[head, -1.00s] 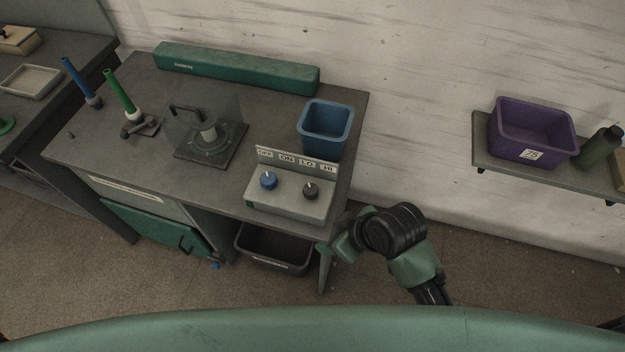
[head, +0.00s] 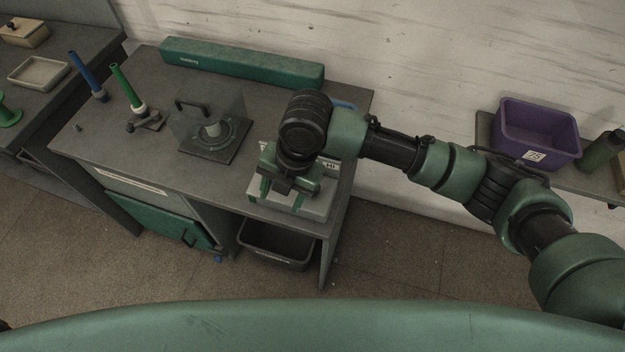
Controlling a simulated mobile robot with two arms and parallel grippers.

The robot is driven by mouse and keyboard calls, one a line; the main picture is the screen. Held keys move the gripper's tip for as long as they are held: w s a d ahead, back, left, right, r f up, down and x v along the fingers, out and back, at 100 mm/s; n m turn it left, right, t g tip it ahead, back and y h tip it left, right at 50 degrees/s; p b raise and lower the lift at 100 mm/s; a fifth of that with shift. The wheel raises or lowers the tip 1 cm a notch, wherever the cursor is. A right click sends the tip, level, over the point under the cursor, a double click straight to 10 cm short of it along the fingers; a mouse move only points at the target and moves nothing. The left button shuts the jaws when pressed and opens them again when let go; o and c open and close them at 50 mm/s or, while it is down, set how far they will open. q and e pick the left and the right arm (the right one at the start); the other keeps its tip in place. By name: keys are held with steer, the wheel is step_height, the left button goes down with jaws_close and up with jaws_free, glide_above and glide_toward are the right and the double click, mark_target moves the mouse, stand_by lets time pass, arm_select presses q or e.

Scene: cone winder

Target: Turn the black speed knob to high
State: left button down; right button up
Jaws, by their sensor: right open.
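The grey control box (head: 318,212) stands at the front right of the workbench. Its label plate shows only in part, with HI (head: 331,166) at the right end. My right gripper (head: 281,202) is open and points down over the box, with its fingers apart at the box's front. The black speed knob and the blue knob are hidden behind the gripper and wrist. I cannot tell whether the fingers touch a knob. My left gripper is not in view.
The blue bin (head: 343,105) is mostly hidden behind my right arm. A winder plate with a clear guard (head: 212,142) stands left of the box. A purple bin (head: 536,130) sits on the wall shelf. A dark bin (head: 275,246) is under the bench.

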steer(key=w+d+n+h, duration=0.1)
steer(key=w+d, duration=0.1)
steer(key=w+d+r+n+h, duration=0.1)
steer(key=w+d, duration=0.1)
steer(key=w+d+r+n, duration=0.1)
steer(key=w+d, duration=0.1)
steer(key=shift+w+d+n+h, duration=0.25)
steer(key=shift+n+h, duration=0.05)
steer(key=shift+h, duration=0.1)
step_height(320, 180, down, 8)
steer(key=shift+r+p, duration=0.15)
steer(key=shift+p, duration=0.8)
jaws_close()
